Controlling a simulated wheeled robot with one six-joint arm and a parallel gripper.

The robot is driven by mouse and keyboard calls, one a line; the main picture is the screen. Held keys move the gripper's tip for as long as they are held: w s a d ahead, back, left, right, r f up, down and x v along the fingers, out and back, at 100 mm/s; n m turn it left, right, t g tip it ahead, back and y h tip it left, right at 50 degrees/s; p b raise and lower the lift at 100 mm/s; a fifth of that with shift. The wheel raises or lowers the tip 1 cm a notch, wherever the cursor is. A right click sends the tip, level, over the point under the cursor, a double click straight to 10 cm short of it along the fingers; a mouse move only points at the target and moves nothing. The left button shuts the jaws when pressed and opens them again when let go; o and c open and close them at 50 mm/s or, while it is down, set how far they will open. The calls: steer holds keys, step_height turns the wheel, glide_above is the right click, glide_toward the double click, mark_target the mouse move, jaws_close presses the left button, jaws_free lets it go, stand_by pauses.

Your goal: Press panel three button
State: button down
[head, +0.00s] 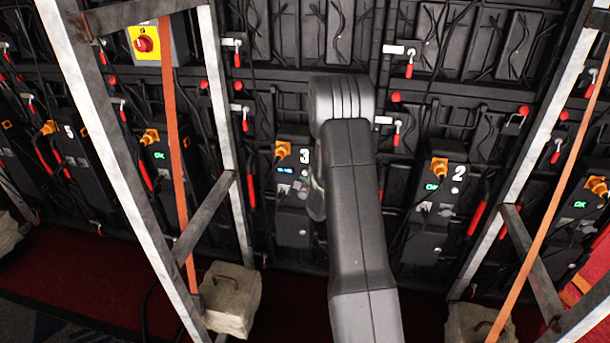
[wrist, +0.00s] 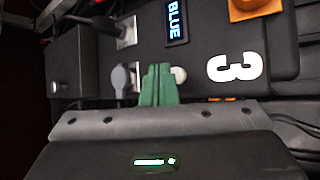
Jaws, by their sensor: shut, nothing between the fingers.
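Panel three (head: 293,230) is a dark box with a white 3, an orange plug and a small lit display, in the head view behind my arm. In the wrist view panel three (wrist: 215,90) fills the upper part, turned sideways, and its display reads BLUE. A round whitish button (wrist: 179,75) shows just right of the green fingertips, partly covered by them. My gripper (wrist: 160,72) has its green fingers shut together, empty, in front of the panel between the button and a grey round socket. Whether the fingers touch the panel or button I cannot tell. The head view hides the fingertips.
Panel two (head: 430,215) stands to the right with a green OK display. Metal frame posts (head: 110,150) and orange straps (head: 175,150) stand at both sides. A weight block (head: 231,298) sits at the lower left. Cables and red-handled latches line the wall.

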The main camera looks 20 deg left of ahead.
steer(key=s, duration=0.2)
steer(key=s+d+b, duration=0.1)
steer(key=s, duration=0.1)
steer(key=shift+s+d, duration=0.1)
steer(key=shift+s, duration=0.3)
stand_by(0.5)
steer(key=s+b, duration=0.1)
steer(key=s, duration=0.1)
steer(key=s+d+b, duration=0.1)
steer(key=shift+s+b, duration=0.35)
stand_by(0.5)
steer(key=shift+w+a, duration=0.1)
